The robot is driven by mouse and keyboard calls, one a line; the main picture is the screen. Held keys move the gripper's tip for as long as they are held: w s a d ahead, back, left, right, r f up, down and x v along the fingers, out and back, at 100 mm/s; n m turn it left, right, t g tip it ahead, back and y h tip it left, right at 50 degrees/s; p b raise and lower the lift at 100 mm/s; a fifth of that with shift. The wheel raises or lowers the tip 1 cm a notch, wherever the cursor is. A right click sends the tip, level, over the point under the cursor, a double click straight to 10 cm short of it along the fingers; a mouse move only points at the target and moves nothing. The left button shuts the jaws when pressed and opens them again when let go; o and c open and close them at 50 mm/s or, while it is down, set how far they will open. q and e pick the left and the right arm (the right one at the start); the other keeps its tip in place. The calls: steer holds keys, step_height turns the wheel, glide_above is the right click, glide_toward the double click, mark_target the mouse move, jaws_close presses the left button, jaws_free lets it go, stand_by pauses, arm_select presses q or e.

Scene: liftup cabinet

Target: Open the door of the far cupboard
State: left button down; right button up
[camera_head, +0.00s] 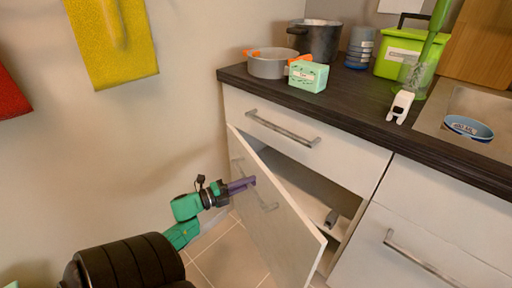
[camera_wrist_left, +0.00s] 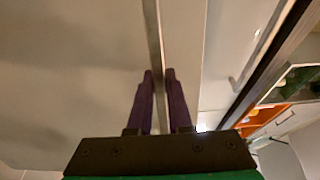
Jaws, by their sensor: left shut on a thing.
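The cupboard door (camera_head: 275,215) is a pale panel under a drawer at the left end of the counter. It stands partly open, with a wide gap at its right side. The inside of the cupboard (camera_head: 310,190) shows through the gap. A metal bar handle (camera_head: 268,204) is on the door's outer face. My left gripper (camera_head: 251,181) has purple fingers and is shut on this handle. In the left wrist view the bar (camera_wrist_left: 154,45) runs between the fingertips (camera_wrist_left: 158,74). My right gripper is in neither view.
The drawer handle (camera_head: 283,128) sticks out above the door. Another handle (camera_head: 420,258) is on the front at the right. Pots (camera_head: 270,63), a green box (camera_head: 308,76) and other items stand on the dark counter (camera_head: 350,105). The tiled floor (camera_head: 225,255) left of the door looks clear.

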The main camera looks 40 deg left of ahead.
arm_select(q)
steer(key=c, duration=0.8)
jaws_free()
steer(key=shift+c, duration=0.2)
steer(key=p+v, duration=0.1)
steer(key=v, duration=1.3)
steer(key=shift+s, duration=0.25)
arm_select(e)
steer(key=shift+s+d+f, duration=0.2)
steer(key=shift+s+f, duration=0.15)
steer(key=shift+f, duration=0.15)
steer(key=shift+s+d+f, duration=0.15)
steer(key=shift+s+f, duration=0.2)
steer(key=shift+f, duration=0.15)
arm_select(q)
steer(key=shift+a, duration=0.1)
steer(key=shift+c, duration=0.3)
